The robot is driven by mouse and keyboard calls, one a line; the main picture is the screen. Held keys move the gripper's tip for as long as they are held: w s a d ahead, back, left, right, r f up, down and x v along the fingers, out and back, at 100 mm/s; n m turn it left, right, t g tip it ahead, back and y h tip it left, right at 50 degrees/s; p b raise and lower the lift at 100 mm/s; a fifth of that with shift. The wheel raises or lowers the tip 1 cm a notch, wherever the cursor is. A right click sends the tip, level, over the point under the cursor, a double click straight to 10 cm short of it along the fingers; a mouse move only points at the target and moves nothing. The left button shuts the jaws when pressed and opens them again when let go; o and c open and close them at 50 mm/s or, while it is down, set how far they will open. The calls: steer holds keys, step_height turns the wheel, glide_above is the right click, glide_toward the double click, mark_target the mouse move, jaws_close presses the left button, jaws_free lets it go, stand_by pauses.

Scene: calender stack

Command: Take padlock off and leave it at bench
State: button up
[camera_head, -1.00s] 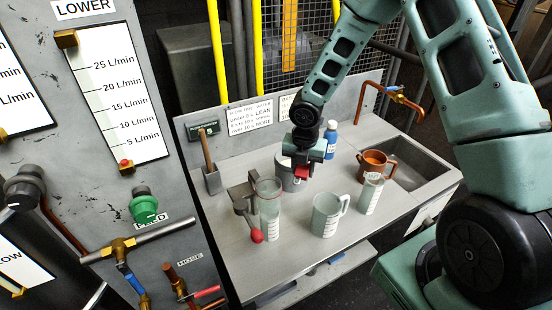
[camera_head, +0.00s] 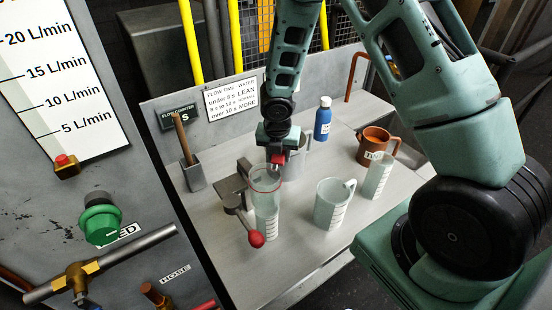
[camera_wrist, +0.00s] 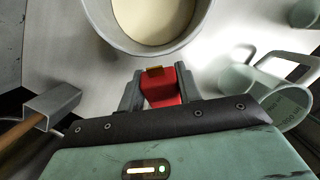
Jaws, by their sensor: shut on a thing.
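The red padlock (camera_wrist: 160,90) sits between the two fingers of my gripper (camera_wrist: 158,86) in the wrist view, with a small brass-coloured part at its far end. In the head view the padlock (camera_head: 278,158) is a small red patch below my gripper (camera_head: 278,152), partly hidden by the fingers. My gripper is shut on it and holds it above the grey bench (camera_head: 305,245), behind the clear cylinder and left of the grey pot.
A grey pot (camera_head: 297,164) with pale contents is close by. A clear measuring cylinder (camera_head: 266,212) stands by a clamp with a red knob (camera_head: 256,239). A clear jug (camera_head: 330,206), brown mug (camera_head: 376,146) and blue bottle (camera_head: 323,122) stand rightward. The front bench surface is clear.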

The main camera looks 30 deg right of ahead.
steer(key=shift+w+f, duration=0.1)
steer(key=shift+f, duration=0.2)
steer(key=b+x, duration=0.2)
steer(key=s+a+b+x, duration=0.1)
steer(key=b+x, duration=0.4)
steer(key=x, duration=0.1)
steer(key=shift+s+a+f, duration=0.1)
steer(key=shift+s+f, duration=0.05)
steer(key=shift+f, duration=0.25)
steer(key=shift+s+b+x, duration=0.2)
steer(key=shift+b+x, duration=1)
steer(key=shift+b, duration=0.1)
stand_by(0.5)
steer(key=shift+a, duration=0.2)
steer(key=o, duration=1.5)
steer(key=shift+p+v, duration=2.85)
steer(key=shift+v, duration=0.65)
